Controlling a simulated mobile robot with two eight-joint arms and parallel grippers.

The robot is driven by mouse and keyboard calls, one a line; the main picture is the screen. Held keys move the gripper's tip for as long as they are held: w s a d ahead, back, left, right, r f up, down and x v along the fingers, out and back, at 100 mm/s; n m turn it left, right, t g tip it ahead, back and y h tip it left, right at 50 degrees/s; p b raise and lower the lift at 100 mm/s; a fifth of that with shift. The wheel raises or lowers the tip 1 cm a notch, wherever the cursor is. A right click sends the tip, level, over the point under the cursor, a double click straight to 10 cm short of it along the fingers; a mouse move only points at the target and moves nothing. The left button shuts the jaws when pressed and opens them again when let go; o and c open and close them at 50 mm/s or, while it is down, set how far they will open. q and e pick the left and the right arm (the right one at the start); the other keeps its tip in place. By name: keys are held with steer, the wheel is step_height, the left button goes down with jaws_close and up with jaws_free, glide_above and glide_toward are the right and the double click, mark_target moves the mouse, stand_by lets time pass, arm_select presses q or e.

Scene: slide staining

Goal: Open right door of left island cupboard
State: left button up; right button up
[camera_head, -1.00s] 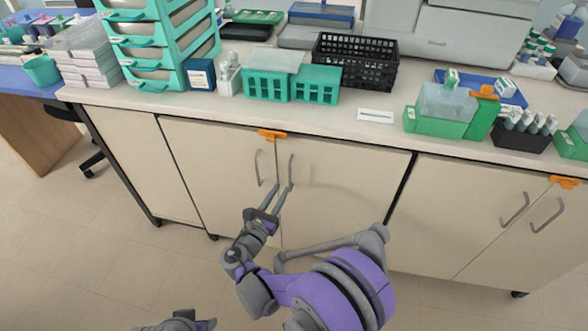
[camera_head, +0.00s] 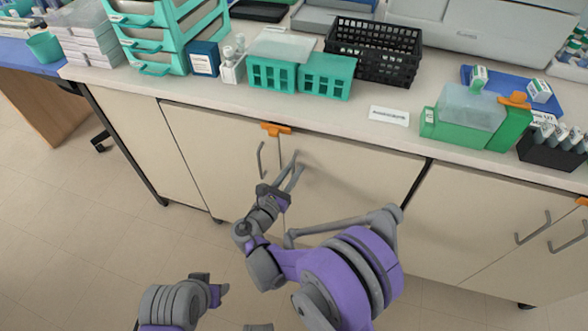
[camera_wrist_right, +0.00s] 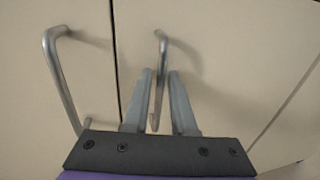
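The left island cupboard has a cream left door (camera_head: 215,150) and a cream right door (camera_head: 345,185), both flush. Their grey bar handles stand side by side near the seam. The left door's handle (camera_head: 261,160) is free; it also shows in the right wrist view (camera_wrist_right: 63,85). My right gripper (camera_head: 293,172) is at the right door's handle, which it partly hides in the head view. In the right wrist view, the right door's handle (camera_wrist_right: 160,60) runs between the two spread fingers (camera_wrist_right: 159,75); contact is unclear. My left gripper (camera_head: 215,287) is low, away from the cupboard; its finger gap is unclear.
An orange catch (camera_head: 276,130) sits at the top of the door seam. The countertop above holds green racks (camera_head: 325,77), a black basket (camera_head: 372,50) and a green-and-clear box (camera_head: 465,115). Another cupboard (camera_head: 480,215) adjoins on the right. The floor (camera_head: 80,240) at left is clear.

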jaws_close()
stand_by(1.3)
